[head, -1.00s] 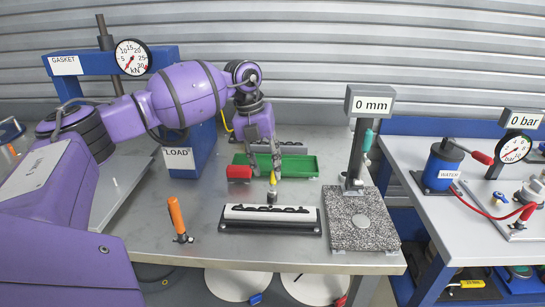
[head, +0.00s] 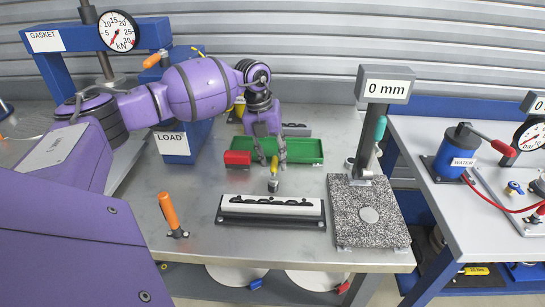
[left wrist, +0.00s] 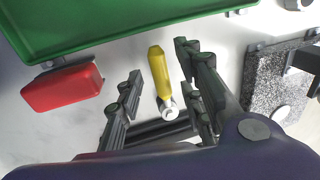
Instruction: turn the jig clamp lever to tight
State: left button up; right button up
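The lever with a yellow handle (head: 274,164) stands on a small metal post just behind the black-and-white jig (head: 285,210). It also shows in the left wrist view (left wrist: 158,72), with its round metal end toward the jig. My left gripper (head: 271,158) is open, pointing down, with one finger on each side of the yellow handle. In the left wrist view gaps show between the handle and both fingers, so it is not gripped. My right gripper is not in view.
A green tray (head: 305,150) and a red block (head: 237,159) lie close behind and left of the lever. An orange-handled lever (head: 169,212) stands left of the jig. A granite plate (head: 345,225) with a gauge post stands right. Bare bench lies in front-left.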

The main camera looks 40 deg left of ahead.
pick_arm(q)
jog(key=shift+f, duration=0.25)
grip_shut()
